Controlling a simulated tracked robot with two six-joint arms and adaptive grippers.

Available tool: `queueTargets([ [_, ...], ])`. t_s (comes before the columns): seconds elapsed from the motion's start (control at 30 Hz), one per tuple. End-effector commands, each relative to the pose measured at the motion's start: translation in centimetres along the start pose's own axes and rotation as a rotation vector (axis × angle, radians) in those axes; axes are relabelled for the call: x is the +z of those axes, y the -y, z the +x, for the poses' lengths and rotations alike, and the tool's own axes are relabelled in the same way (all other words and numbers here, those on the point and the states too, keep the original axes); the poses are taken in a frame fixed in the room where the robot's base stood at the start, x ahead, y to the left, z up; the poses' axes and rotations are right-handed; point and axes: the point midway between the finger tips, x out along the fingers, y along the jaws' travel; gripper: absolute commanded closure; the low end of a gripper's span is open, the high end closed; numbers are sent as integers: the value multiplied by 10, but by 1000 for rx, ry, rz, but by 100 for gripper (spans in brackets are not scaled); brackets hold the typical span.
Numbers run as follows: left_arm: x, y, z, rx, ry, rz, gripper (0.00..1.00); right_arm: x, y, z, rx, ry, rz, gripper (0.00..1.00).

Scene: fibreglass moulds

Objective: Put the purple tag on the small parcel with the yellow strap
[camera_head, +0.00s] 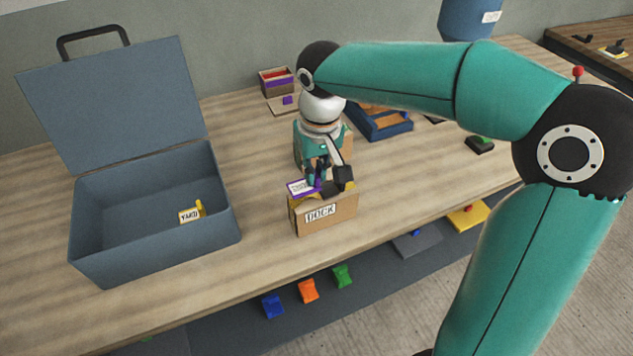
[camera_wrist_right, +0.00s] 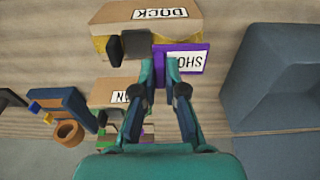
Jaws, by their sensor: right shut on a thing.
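A small cardboard parcel (camera_head: 340,211) labelled DOCK stands near the bench's front edge. Yellow strap (camera_wrist_right: 103,46) shows at its top in the wrist view, with a dark block (camera_wrist_right: 135,42) beside it. My right gripper (camera_head: 316,182) is shut on the purple tag (camera_head: 299,188), which has a white label. The tag is at the parcel's top left in the head view; it also shows in the wrist view (camera_wrist_right: 192,70). I cannot tell whether it touches the parcel. My gripper hides part of the parcel's top. My left gripper is not in view.
An open blue-grey case (camera_head: 105,240) stands at left, holding a YARD tag (camera_head: 189,215) with a yellow grip. Another parcel (camera_wrist_right: 103,92) is behind my gripper. A blue tray (camera_head: 385,129) and a small box (camera_head: 276,82) are farther back. Bare bench lies between case and parcel.

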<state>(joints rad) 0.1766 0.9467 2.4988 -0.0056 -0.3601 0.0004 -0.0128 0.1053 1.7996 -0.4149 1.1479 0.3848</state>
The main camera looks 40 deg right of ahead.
Motion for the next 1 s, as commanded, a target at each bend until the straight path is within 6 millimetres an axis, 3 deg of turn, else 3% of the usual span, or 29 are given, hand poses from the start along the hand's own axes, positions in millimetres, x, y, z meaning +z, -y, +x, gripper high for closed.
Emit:
queueTargets([
  [0.2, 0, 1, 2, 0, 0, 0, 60, 4, 0, 31, 1, 4, -1, 100],
  [0.6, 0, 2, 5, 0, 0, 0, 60, 5, 0, 37, 1, 2, -1, 100],
  [0.63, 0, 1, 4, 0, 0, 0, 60, 5, 0, 36, 0, 2, -1, 85],
  [0.77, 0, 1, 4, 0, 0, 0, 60, 5, 0, 36, 0, 2, -1, 65],
  [1.0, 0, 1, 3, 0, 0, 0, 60, 5, 0, 35, 0, 2, -1, 65],
])
